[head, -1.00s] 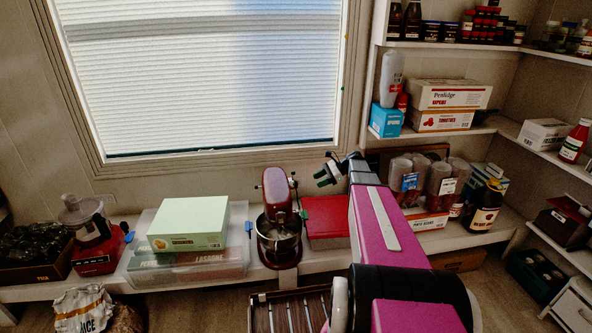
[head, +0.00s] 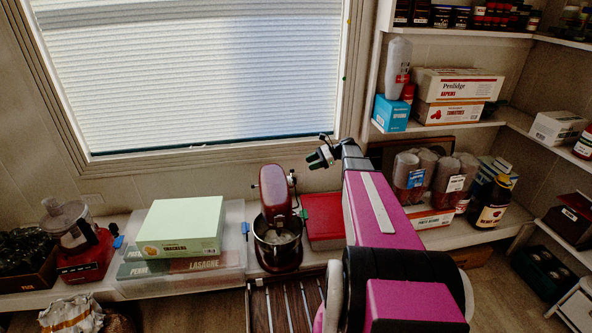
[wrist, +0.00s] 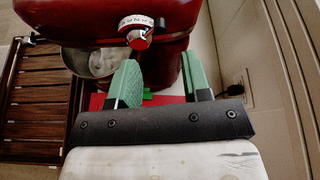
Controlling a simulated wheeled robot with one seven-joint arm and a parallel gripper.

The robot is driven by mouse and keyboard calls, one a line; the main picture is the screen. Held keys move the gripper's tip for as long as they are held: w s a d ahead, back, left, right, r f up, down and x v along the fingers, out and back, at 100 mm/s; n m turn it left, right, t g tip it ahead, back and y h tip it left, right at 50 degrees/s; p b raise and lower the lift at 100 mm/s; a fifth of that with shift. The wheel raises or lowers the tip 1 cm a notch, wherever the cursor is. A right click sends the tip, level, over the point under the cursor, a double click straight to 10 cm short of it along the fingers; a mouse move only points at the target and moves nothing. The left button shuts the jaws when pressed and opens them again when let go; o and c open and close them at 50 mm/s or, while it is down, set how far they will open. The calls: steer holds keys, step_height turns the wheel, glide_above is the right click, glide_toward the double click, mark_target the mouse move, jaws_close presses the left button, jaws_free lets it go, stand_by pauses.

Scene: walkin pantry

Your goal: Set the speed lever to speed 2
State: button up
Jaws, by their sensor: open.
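The red stand mixer (head: 273,190) with its metal bowl stands on the low counter under the window. It fills the upper part of the wrist view (wrist: 200,8). A round red knob with a pale lettered band (wrist: 138,36) sticks out from the mixer's side; I cannot tell the speed setting from it. The speed lever cannot be clearly made out in either view. My gripper (head: 321,158) is just right of the mixer head. In the wrist view its two green fingers (wrist: 160,78) are apart and empty, pointing at the mixer below the knob.
A wooden slatted rack (head: 284,303) is in front. A wall (wrist: 265,70) lies close right in the wrist view.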

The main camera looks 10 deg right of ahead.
steer(key=x, duration=0.7)
steer(key=shift+a, duration=0.35)
steer(key=shift+f, duration=0.15)
jaws_close()
